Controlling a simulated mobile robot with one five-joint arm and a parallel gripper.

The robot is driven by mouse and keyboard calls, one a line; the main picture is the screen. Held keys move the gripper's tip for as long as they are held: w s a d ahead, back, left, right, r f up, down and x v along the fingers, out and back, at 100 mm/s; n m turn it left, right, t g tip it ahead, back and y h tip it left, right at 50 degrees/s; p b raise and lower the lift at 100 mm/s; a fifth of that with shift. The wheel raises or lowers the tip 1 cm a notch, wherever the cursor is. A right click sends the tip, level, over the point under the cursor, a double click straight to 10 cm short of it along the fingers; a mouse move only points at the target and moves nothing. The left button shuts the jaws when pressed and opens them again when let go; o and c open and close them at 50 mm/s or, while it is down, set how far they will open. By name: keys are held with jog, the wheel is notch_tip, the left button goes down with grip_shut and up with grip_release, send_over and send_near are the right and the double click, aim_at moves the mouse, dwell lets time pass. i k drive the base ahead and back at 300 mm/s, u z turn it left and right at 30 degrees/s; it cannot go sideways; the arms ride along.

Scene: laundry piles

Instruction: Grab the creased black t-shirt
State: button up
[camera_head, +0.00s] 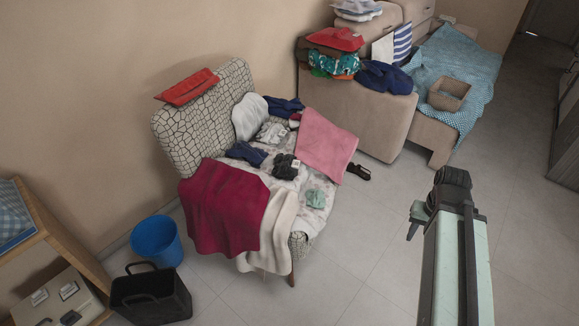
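A small crumpled black cloth (286,166) lies in the middle of the armchair seat, among other clothes. It looks like the creased black t-shirt, but its shape is too bunched to be certain. My arm rises from the bottom right of the view, and my gripper (416,217) seems to be the dark part at its upper end. It is over the floor, right of the armchair and well apart from the black cloth.
The patterned armchair (200,118) holds a crimson cloth (225,207), a pink cloth (326,146) and dark blue garments (246,153). A blue bin (157,241) and black basket (150,295) stand left. A beige sofa (345,115) stands behind. Floor (350,235) between armchair and arm is mostly clear.

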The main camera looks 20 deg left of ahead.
aim_at(287, 165)
jog(key=i, duration=1.8)
jog(key=u, duration=4.05)
